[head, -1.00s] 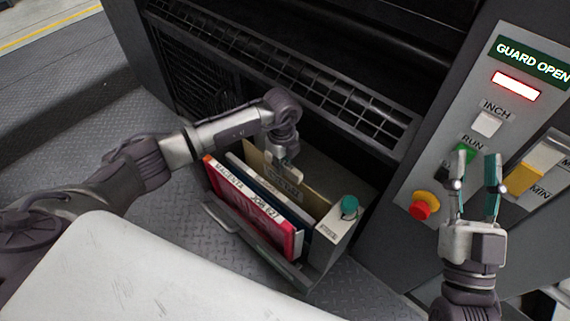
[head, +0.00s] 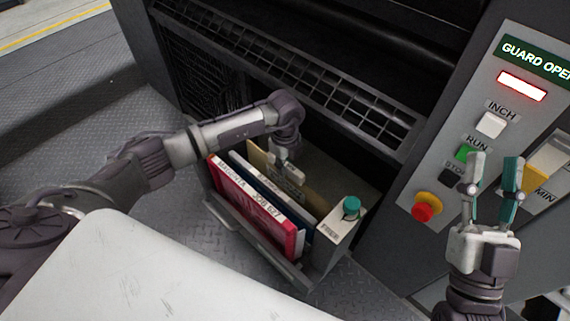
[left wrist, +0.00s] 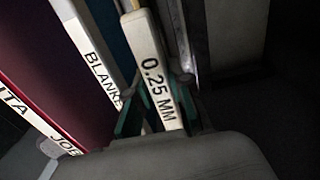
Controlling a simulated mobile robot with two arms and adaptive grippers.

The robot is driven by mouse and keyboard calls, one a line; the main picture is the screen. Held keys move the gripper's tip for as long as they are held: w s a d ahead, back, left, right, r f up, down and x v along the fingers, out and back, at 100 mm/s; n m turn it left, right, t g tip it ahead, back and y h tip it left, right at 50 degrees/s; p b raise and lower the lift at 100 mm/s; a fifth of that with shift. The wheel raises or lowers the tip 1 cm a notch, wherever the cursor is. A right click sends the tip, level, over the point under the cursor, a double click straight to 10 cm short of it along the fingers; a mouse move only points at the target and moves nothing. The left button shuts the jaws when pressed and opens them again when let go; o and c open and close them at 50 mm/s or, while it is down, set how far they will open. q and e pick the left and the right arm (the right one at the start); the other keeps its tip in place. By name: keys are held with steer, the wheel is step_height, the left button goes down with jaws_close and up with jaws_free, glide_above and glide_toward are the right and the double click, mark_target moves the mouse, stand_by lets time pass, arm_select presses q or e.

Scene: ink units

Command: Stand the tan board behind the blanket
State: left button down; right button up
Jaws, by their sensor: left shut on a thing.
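The tan board (head: 258,161) stands in the open holder (head: 318,268), at the back of the row. My left gripper (head: 289,171) is over its top edge. In the left wrist view the fingers (left wrist: 158,98) are shut on the board's pale spine (left wrist: 150,62), labelled "0.25 MM". The blanket (head: 264,185) is dark blue with a white spine and stands just in front of the board; its label (left wrist: 97,73) shows beside the fingers. The board's lower edge is hidden. My right gripper (head: 494,168) is open and empty before the control panel.
A red magenta plate (head: 240,205) stands in front of the blanket. A pale box with a teal knob (head: 351,206) closes the holder's right end. The press grille (head: 330,98) is close behind. A red button (head: 423,211) sits left of my right gripper.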

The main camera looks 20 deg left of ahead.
arm_select(q)
steer(key=shift+f, duration=0.2)
steer(key=c, duration=1)
jaws_free()
step_height(320, 180, up, 10)
steer(key=shift+r, duration=1)
